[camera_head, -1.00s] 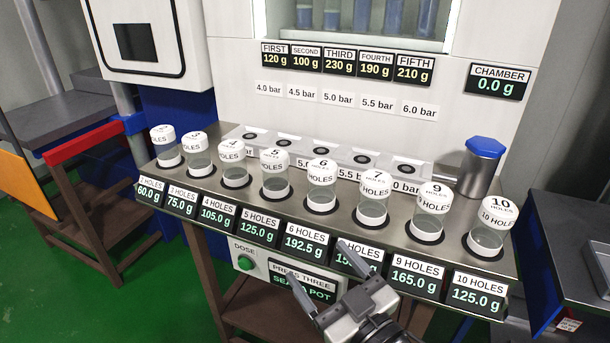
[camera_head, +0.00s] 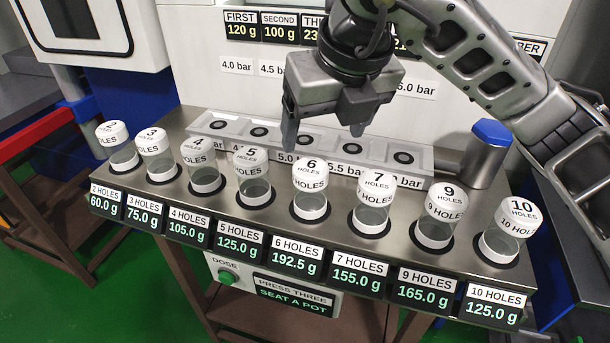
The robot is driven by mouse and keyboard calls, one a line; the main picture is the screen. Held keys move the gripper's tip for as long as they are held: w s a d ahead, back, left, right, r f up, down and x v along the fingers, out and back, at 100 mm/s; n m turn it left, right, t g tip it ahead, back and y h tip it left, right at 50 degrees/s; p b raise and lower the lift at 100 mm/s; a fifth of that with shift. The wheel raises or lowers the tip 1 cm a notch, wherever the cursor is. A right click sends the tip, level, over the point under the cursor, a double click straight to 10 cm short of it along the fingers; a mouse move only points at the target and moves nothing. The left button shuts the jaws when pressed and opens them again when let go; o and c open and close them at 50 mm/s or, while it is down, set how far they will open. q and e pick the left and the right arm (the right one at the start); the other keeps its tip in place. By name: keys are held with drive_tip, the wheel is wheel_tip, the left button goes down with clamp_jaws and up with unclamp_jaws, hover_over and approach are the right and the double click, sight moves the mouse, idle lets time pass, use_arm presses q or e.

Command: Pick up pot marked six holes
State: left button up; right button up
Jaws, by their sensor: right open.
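The pot marked 6 holes (camera_head: 310,188) stands upright in its round seat in the middle of the metal shelf, a clear jar with a white lid. The label below it reads 6 HOLES and 192.5 g. My right gripper (camera_head: 323,137) is open and empty. Its fingers point down, above and behind the pot's lid in the picture, apart from it. My left gripper is not in view.
Other marked pots stand in the same row, with 5 (camera_head: 252,174) and 7 (camera_head: 374,201) closest on either side. Behind is a grey strip of seats (camera_head: 215,127). A blue-capped cylinder (camera_head: 489,155) stands right. A green DOSE button (camera_head: 227,277) is below.

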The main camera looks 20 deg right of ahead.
sight(314, 171)
drive_tip(key=x, duration=0.9)
drive_tip(key=shift+d, duration=0.1)
drive_tip(key=shift+p+x, duration=0.85)
drive_tip(key=shift+x, duration=2.3)
drive_tip(key=shift+w, duration=0.15)
drive_tip(key=shift+r, duration=0.1)
drive_tip(key=c, duration=1.2)
